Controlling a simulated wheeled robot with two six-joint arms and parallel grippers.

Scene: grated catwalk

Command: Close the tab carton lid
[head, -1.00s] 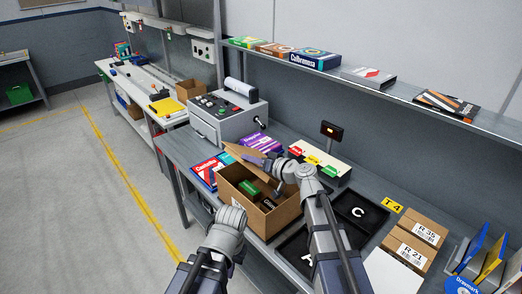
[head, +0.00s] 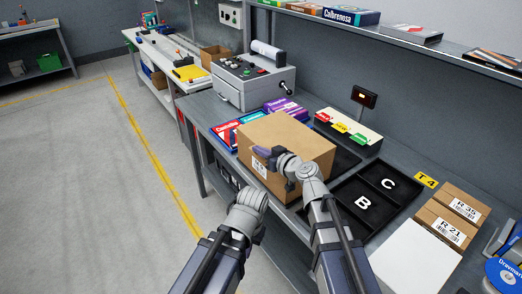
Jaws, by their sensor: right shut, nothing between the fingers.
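The tab carton (head: 287,143) is a brown cardboard box on the workbench. Its lid lies flat over the top and looks shut, and the inside is hidden. A white label shows on its front face. My right gripper (head: 262,158) is shut and empty at the carton's front, by the upper front edge; I cannot tell if it touches. The front tab is not clearly seen, partly behind the gripper. My left arm reaches in at lower centre, over the floor in front of the bench; its gripper's fingers are hidden.
Black trays marked B and C (head: 388,184) lie right of the carton. Red and blue boxes (head: 224,133) and a purple box (head: 288,106) lie left and behind. A card holder with coloured tabs (head: 347,131) stands behind right. A grey machine (head: 252,84) stands at the back left.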

